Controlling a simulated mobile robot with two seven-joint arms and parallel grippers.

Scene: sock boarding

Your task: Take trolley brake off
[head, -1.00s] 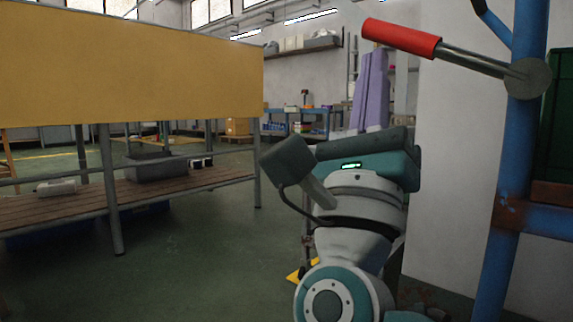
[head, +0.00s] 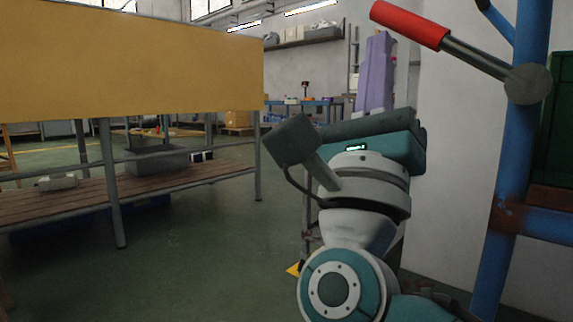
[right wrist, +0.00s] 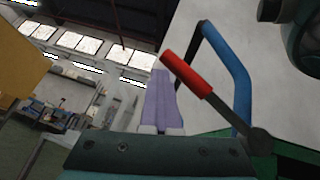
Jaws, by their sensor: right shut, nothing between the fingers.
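The brake lever has a red handle (head: 410,24) on a grey metal rod (head: 478,58), pivoted on a round plate on a blue trolley post (head: 514,150). It slants up to the left in the head view. It also shows in the right wrist view, where the red handle (right wrist: 187,74) lies just right of my fingertips. My right gripper (head: 378,40) has purple fingers pointing up, shut and empty, a little below and left of the handle in the head view. The fingers also show in the right wrist view (right wrist: 160,76). I cannot tell whether they touch the handle. My left gripper is out of view.
A table with a yellow-brown panel (head: 130,65) and a wooden lower shelf (head: 80,200) stands at left, holding a grey bin (head: 157,160). A pale wall (head: 450,180) stands behind the trolley post. A dark green crate (head: 561,130) is at far right. The floor in the middle is clear.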

